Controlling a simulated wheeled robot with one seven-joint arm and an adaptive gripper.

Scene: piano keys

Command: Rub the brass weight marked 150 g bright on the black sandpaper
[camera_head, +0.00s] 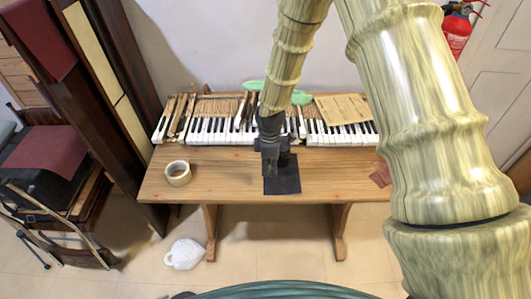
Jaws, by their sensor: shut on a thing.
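The black sandpaper (284,183) lies flat near the front edge of the wooden table. My gripper (271,168) points down over the back left part of the sandpaper. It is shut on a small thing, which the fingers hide. The brass weight marked 150 g cannot be made out anywhere, and no marking can be read. I cannot tell whether the held thing touches the sandpaper.
A row of piano keys (218,131) stands along the table's back, with a green object (302,97) and a tan sheet (342,107). A tape roll (177,173) is at the left. A reddish-brown piece (381,174) is at the right. Bare wood surrounds the sandpaper.

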